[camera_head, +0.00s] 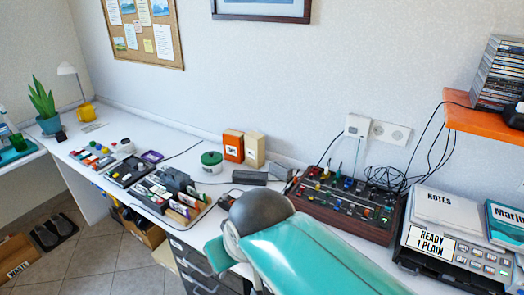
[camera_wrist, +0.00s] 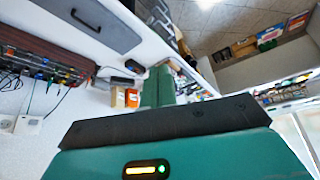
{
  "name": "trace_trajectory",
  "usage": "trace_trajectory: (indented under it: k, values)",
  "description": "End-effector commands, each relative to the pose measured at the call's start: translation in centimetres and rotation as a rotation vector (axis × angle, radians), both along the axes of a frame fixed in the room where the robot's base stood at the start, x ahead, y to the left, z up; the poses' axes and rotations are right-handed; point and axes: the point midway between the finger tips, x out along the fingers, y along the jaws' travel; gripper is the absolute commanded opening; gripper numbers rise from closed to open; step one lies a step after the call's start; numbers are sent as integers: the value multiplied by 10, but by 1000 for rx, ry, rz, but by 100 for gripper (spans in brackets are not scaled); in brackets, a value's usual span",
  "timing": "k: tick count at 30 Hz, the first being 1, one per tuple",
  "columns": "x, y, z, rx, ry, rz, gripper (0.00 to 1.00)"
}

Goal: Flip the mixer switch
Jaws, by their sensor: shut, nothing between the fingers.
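The mixer (camera_head: 338,212) is a dark panel with wooden sides on the white desk against the wall. It has many coloured knobs and sliders; I cannot pick out its switch. In the wrist view, which is upside down, the mixer (camera_wrist: 42,62) is at the left edge. My gripper (camera_wrist: 159,68) shows there as two teal fingers shut together with nothing between them, pointing away from the mixer, to its right in the picture. In the head view my teal arm and its dark round joint cover the desk in front of the mixer, and my fingers cannot be made out.
Right of the mixer are a device with "NOTES" and "READY 1 PLAIN" labels (camera_head: 440,225) and an orange shelf (camera_head: 485,124) of discs. Left are orange and cream boxes (camera_head: 233,146), a green jar (camera_head: 211,161) and trays. Cables hang by the wall socket (camera_head: 390,132).

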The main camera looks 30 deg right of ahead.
Motion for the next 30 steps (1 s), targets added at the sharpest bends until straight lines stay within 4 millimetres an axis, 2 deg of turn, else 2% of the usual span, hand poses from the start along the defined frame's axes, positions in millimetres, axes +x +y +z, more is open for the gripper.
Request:
trace_trajectory:
  k: [8, 11, 14, 21, 26, 30]
  values:
    - [9, -8, 2, 25, 12, -28, 0]
    - [23, -23, 3, 60, 29, -71, 0]
    - [42, -47, 3, 106, 50, -134, 0]
    - [83, -124, -4, 201, 82, -313, 0]
    - [99, -186, -17, 242, 98, -442, 0]
    - [105, -245, -32, 259, 108, -557, 0]
